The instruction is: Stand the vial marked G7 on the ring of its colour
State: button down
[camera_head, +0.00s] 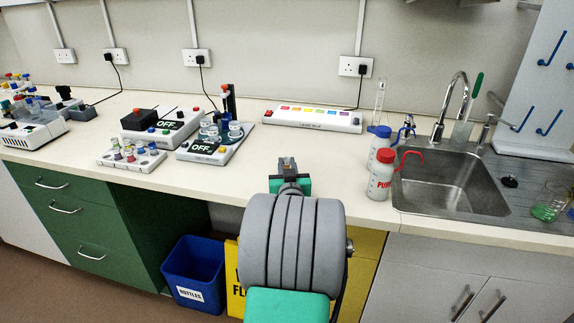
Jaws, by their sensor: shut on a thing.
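My gripper (289,168) is over the front part of the bench, below the coloured strip in the picture. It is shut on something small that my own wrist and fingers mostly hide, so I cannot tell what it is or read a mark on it. A white rack (147,163) with several small vials with coloured tops stands on the bench to the left. The marks on the vials are too small to read, so I cannot pick out G7. A long white unit (345,127) bears a row of coloured patches, red through violet; I cannot make out rings on it.
Two instruments reading OFF (169,125) (202,148) stand behind and beside the rack. A red-capped bottle (380,180) and a blue-capped bottle (379,145) stand right of my gripper, by the sink (452,185). The bench (318,160) between gripper and strip is clear.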

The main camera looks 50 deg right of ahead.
jog(key=shift+f, duration=0.2)
jog(key=c, duration=1.3)
grip_release()
jog(key=shift+o, duration=0.2)
jog(key=shift+r, duration=0.15)
